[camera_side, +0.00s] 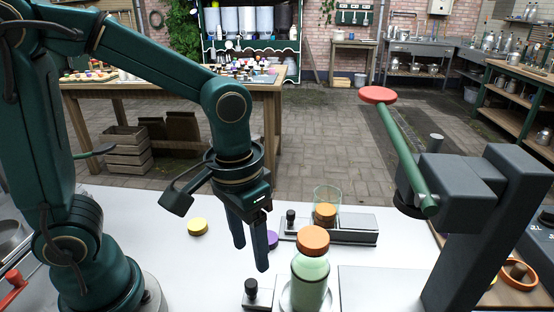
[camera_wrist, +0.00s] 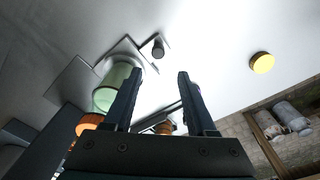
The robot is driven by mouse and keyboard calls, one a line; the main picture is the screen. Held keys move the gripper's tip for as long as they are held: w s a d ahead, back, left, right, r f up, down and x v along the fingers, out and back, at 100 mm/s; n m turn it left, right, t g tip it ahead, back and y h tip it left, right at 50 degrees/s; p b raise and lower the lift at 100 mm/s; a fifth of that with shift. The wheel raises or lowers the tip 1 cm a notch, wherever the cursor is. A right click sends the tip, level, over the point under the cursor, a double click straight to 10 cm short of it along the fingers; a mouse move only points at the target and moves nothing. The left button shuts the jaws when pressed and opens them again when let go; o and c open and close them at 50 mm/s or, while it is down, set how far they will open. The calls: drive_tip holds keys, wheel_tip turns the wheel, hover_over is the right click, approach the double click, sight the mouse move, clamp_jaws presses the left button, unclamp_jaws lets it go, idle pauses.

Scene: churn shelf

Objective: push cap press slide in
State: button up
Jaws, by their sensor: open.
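A pale green bottle (camera_side: 311,284) stands upright on a round plate at the table's front, with an orange cap (camera_side: 313,241) on its top. The bottle also shows in the wrist view (camera_wrist: 117,84), left of my fingers, its cap low there. The press (camera_side: 470,190) is a dark grey stand at right with a green lever (camera_side: 402,150) raised and tipped by a red knob (camera_side: 378,95). A clear glass (camera_side: 321,193) holding another orange cap (camera_side: 326,213) stands on a metal slide base (camera_side: 355,231). My gripper (camera_side: 250,256) is open and empty, left of the bottle and apart from it.
A yellow cap (camera_side: 198,227) lies at left on the white table. A purple cap (camera_side: 272,240) lies just behind my fingers. Black knobs stand on small bases at the front (camera_side: 251,290) and beside the glass (camera_side: 290,218). The table around the yellow cap is clear.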

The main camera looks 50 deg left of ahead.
sight(251, 282)
drive_tip(key=shift+s+d+f+g, duration=0.2)
drive_tip(key=shift+f, duration=0.4)
drive_tip(key=shift+s+d+f+g, duration=0.15)
drive_tip(key=shift+f+g, duration=0.05)
drive_tip(key=shift+f, duration=2.5)
clamp_jaws()
